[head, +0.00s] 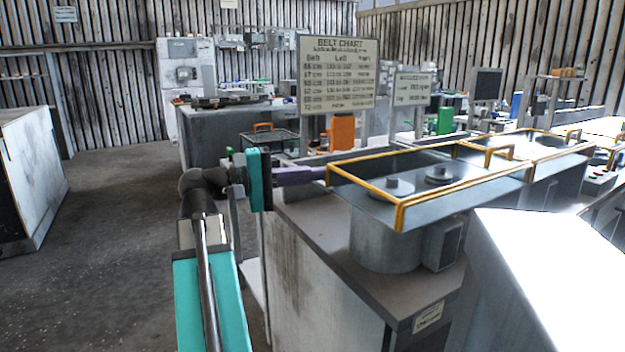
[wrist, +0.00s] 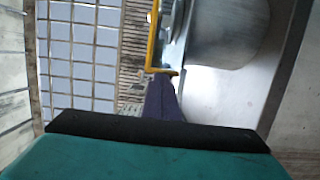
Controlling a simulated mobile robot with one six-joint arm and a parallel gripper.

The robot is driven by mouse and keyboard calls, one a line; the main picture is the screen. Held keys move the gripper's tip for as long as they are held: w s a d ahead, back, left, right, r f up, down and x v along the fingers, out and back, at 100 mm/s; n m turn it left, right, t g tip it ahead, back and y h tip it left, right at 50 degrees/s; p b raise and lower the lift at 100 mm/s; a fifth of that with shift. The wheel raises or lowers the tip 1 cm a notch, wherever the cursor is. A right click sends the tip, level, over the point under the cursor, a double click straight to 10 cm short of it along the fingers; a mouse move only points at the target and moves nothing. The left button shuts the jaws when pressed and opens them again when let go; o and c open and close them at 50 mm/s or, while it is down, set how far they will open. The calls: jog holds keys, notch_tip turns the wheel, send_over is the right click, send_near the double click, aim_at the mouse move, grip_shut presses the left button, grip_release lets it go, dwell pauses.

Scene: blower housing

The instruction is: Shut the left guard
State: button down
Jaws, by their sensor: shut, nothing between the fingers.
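The left guard (head: 401,213) is a yellow-edged frame lying roughly level over the near end of the housing, with two round hubs (head: 392,187) showing inside its outline. I cannot tell whether it is fully seated. A yellow handle (head: 500,152) stands near its far right side. My gripper (head: 322,172) is shut and empty, its purple fingers at the guard's left corner. In the wrist view the fingertips (wrist: 163,80) are right by the yellow frame edge (wrist: 152,45); contact looks likely but is not certain.
A second yellow-edged guard (head: 540,152) lies farther right. The grey cabinet (head: 325,240) stands below the housing. The belt chart sign (head: 337,73) and an orange container (head: 342,132) are behind. Open floor (head: 115,240) lies to the left.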

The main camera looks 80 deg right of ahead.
jog(key=shift+s+a, duration=0.25)
jog(key=shift+a, duration=0.05)
jog(key=shift+d, duration=0.1)
jog(key=w+a+p, duration=0.1)
jog(key=w+p, duration=0.1)
jog(key=w, duration=1)
jog(key=shift+p, duration=0.3)
jog(key=shift+a, duration=0.1)
dwell(0.3)
